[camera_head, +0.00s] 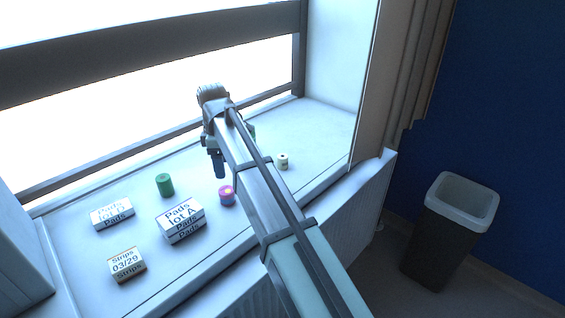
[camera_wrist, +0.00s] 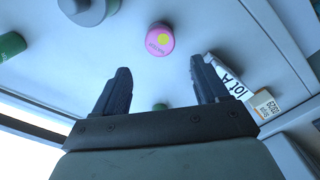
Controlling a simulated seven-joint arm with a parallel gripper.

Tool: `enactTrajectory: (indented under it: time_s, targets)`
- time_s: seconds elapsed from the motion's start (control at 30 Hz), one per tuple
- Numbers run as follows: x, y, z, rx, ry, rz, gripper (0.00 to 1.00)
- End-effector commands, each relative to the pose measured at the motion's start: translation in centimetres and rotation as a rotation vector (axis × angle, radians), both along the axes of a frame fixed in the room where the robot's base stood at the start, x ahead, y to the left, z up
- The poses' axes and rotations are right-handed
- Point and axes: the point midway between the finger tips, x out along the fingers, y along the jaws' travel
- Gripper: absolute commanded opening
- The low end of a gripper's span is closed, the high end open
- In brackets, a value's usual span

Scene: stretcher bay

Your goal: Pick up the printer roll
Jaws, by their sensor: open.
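A small pale roll (camera_head: 283,161) with a dark spot at its centre stands on the white sill, right of my arm in the head view; it looks like the printer roll. A grey round thing with a darker centre, probably the same roll (camera_wrist: 88,10), is cut off by the top edge of the wrist view. My gripper (camera_wrist: 158,78) is open with nothing between its fingers. In the head view my gripper (camera_head: 218,166) hangs over the sill, left of the roll and apart from it.
A pink and purple tub (camera_head: 227,195) stands near my gripper. A green cylinder (camera_head: 165,185), a Pads box (camera_head: 180,220), another Pads box (camera_head: 112,213) and a Strips box (camera_head: 127,264) stand left. Another green cylinder (camera_head: 252,131) is partly behind my arm. A bin (camera_head: 450,235) stands on the floor.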

Motion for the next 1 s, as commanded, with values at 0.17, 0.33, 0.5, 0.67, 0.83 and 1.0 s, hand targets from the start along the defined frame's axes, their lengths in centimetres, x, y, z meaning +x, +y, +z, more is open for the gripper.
enactTrajectory:
  time_s: [0.17,0.33,0.5,0.67,0.83,1.0]
  targets:
    - [0.1,0.1,1.2,0.001,-0.002,0.000,0.73]
    - [0.1,0.1,3.4,0.001,-0.002,0.000,0.73]
    - [0.3,-0.3,5.0,-0.002,-0.012,-0.004,0.73]
    - [2.2,-1.9,4.2,-0.014,-0.102,-0.027,0.73]
    - [4.6,-4.0,3.6,-0.035,-0.212,-0.052,0.73]
    - [7.5,-6.9,3.2,-0.071,-0.356,-0.070,0.73]
